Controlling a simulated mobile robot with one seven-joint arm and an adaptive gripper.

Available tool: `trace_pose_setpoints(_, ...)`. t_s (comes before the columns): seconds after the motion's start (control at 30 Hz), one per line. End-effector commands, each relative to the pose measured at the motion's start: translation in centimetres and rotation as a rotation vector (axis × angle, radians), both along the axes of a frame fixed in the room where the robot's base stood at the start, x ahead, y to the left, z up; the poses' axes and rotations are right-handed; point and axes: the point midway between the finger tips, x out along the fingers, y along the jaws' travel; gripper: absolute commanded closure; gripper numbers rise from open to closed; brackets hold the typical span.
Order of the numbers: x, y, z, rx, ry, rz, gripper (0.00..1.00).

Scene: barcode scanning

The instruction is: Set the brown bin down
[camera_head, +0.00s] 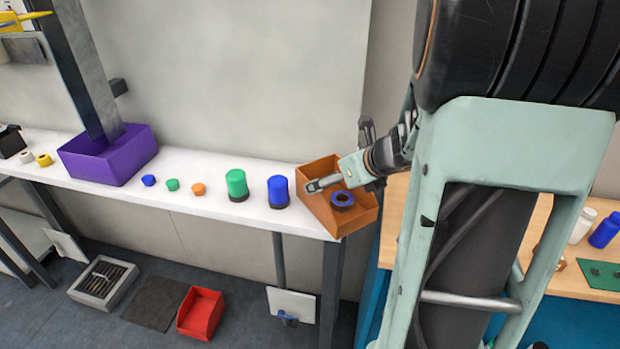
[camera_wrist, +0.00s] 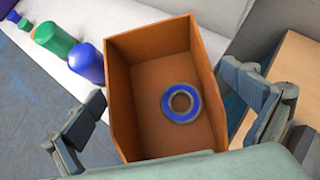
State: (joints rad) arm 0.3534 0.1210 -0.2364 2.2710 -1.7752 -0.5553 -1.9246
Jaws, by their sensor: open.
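The brown bin (camera_head: 353,222) sits at the right end of the white shelf, its front part by the shelf's edge. A blue ring with a dark centre lies inside it. In the wrist view the bin (camera_wrist: 140,90) is tilted in the picture, with the blue ring (camera_wrist: 167,104) on its floor. My gripper (camera_head: 318,184) is at the bin in the head view. In the wrist view my gripper's fingers (camera_wrist: 168,110) are spread wide, one on each side of the bin, and do not appear to grip it. Contact under the bin is hidden.
On the white shelf (camera_head: 215,205), left of the bin, stand a blue cylinder (camera_head: 278,190), a green cylinder (camera_head: 237,185), small caps and a purple bin (camera_head: 108,155). A wooden table (camera_head: 560,225) is at the right. A red bin (camera_head: 201,313) lies on the floor.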

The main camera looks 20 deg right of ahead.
Motion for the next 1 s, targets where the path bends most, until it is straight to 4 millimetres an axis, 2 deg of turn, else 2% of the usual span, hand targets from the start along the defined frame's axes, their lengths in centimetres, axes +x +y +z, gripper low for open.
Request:
trace_pose_setpoints(0.17,0.9,0.3,-1.0,0.002,0.0,0.001,0.0)
trace_pose_setpoints(0.43,3.3,0.9,-3.7,0.002,0.001,0.002,0.0)
trace_pose_setpoints(0.77,3.9,0.9,-4.0,0.002,-0.001,0.0,0.0)
trace_pose_setpoints(1.0,3.8,0.9,-4.0,0.002,0.0,-0.001,0.25)
